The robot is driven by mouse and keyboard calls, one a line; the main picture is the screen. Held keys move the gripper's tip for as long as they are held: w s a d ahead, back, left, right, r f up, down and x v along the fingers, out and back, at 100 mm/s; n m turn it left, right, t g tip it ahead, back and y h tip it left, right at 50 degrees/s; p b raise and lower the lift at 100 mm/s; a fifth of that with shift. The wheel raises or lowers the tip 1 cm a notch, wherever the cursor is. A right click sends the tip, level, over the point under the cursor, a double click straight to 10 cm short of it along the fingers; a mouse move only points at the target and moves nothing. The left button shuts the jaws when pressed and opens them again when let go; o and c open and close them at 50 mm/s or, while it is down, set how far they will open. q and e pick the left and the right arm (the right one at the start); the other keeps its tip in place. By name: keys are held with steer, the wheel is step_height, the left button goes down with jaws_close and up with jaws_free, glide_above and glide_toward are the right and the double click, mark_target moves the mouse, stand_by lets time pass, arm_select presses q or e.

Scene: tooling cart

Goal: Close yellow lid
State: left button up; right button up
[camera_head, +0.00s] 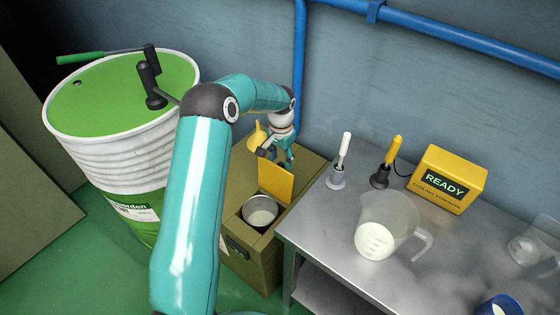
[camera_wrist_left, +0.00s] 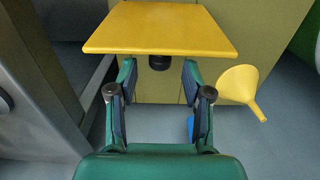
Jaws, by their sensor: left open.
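The yellow lid (camera_head: 276,183) stands raised on the olive box (camera_head: 258,250), behind a round opening (camera_head: 261,211) holding something pale. The opening is uncovered. My left gripper (camera_head: 277,158) is at the lid's upper edge, on its far side. In the left wrist view, the yellow lid (camera_wrist_left: 160,28) spans the top, just beyond the fingertips of my left gripper (camera_wrist_left: 158,76). The fingers are apart with nothing between them. Whether they touch the lid cannot be told. My right gripper is not in view.
A yellow funnel (camera_head: 257,134) is beside my left gripper. A steel table (camera_head: 330,230) on the right carries a pitcher (camera_head: 384,228), two upright handled tools and a yellow READY box (camera_head: 447,180). A green-topped drum (camera_head: 120,130) stands left. A blue pipe (camera_head: 299,60) runs down the wall.

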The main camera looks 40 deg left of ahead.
arm_select(q)
steer(key=shift+f, duration=1.1)
jaws_close()
